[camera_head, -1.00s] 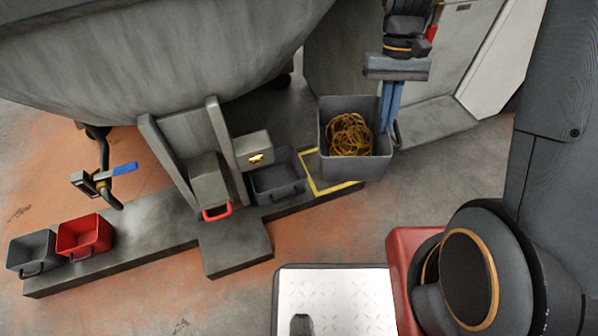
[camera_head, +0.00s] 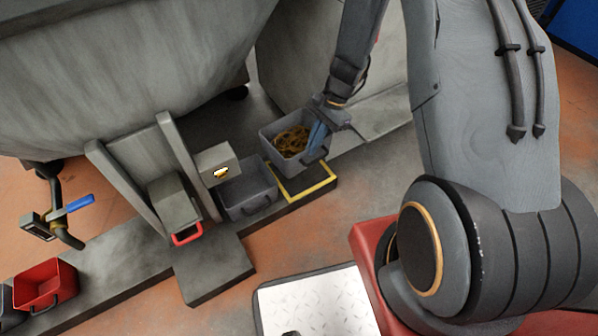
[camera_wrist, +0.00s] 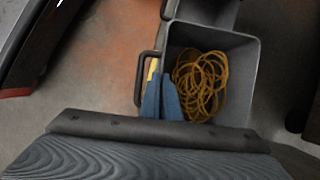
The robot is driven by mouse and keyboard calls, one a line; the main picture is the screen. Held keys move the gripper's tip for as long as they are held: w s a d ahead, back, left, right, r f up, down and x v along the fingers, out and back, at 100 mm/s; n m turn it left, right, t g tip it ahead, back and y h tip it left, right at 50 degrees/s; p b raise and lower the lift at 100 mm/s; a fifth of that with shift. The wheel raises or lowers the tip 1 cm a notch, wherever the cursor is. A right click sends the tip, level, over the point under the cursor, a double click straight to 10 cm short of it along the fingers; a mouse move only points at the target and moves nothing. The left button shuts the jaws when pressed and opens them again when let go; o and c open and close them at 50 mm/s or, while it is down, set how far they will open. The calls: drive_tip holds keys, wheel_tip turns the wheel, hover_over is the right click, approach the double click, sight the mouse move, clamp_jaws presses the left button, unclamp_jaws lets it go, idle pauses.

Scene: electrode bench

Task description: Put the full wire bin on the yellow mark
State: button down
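The full wire bin (camera_head: 266,150) is a grey open box with a tangle of brown-gold wire (camera_head: 292,141) inside. It also shows in the wrist view (camera_wrist: 241,90), with its handle (camera_wrist: 142,80) on the left side. My gripper (camera_head: 318,142) has blue fingers and is shut on the bin at its handle side. The yellow mark (camera_head: 312,194) is a square outline on the low grey ledge. The bin is tilted in the head view and covers the mark's back part. I cannot tell whether its base touches the ledge.
An empty grey bin (camera_head: 249,196) stands just left of the mark. A grey block with a gold fitting (camera_head: 218,165) is above it. A red bin (camera_head: 44,284) and a blue-handled valve (camera_head: 66,207) are at the left. The large grey vessel (camera_head: 110,70) stands behind.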

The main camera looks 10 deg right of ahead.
sight(324, 145)
drive_tip(key=f, duration=0.1)
drive_tip(key=f+m, duration=0.1)
drive_tip(key=shift+w+d+f+t, duration=0.3)
drive_tip(key=shift+w+d+f, duration=0.05)
drive_tip(key=shift+w, duration=0.05)
drive_tip(key=shift+f+b, duration=2.1)
drive_tip(key=shift+f, duration=2.8)
drive_tip(key=c, duration=2)
unclamp_jaws()
drive_tip(key=p+v, duration=0.4)
drive_tip(key=v, duration=0.8)
drive_tip(key=shift+r+p, duration=0.2)
drive_tip(key=shift+p, duration=0.15)
